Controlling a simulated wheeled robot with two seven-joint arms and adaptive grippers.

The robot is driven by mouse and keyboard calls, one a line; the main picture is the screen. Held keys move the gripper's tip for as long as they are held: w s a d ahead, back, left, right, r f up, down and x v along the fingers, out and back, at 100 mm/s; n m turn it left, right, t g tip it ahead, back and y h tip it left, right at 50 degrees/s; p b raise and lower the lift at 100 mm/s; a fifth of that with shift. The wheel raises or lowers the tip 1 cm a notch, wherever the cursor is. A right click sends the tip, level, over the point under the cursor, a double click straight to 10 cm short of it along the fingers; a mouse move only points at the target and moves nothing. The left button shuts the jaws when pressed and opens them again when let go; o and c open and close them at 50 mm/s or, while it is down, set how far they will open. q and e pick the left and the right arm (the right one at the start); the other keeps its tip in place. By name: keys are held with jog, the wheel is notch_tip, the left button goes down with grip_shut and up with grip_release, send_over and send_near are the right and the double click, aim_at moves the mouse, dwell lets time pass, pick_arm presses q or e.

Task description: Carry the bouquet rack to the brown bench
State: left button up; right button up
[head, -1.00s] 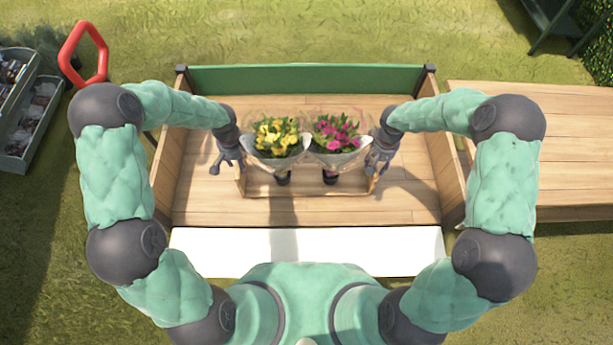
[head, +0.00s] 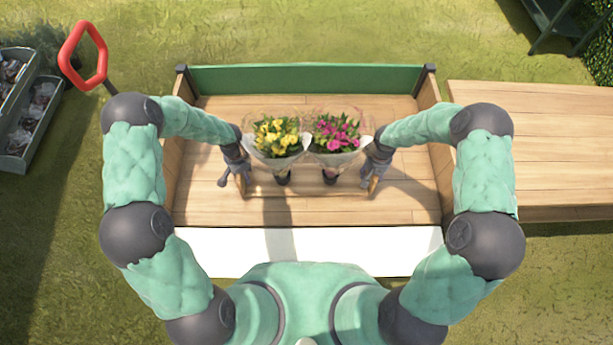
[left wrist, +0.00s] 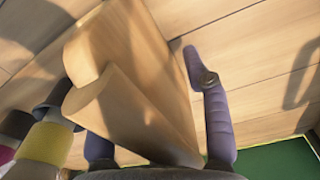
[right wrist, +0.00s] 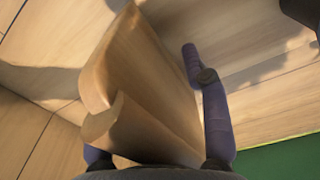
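The bouquet rack (head: 306,190) is a light wooden holder with a yellow bouquet (head: 277,137) and a pink bouquet (head: 336,133) in clear wrap. It stands on the plank bed of a wooden cart. My left gripper (head: 232,183) is at the rack's left end; in the left wrist view, its open fingers straddle the wooden end panel (left wrist: 130,80). My right gripper (head: 372,180) is at the right end, its open fingers straddling that end panel (right wrist: 145,90). A gap shows beside one finger in each wrist view. The brown bench (head: 540,145) is at the right.
The cart (head: 305,79) has a green far wall, wooden side walls and a white front panel (head: 330,245). A red handle (head: 83,55) rises at the left, near grey trays (head: 30,125). Grass surrounds everything.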

pick_arm(q)
grip_shut()
pick_arm(e)
grip_shut()
pick_arm(q)
jog(key=shift+w+r, duration=0.1)
jog(key=shift+r, duration=0.05)
pick_arm(e)
jog(key=shift+w+r, duration=0.1)
jog(key=shift+r, duration=0.05)
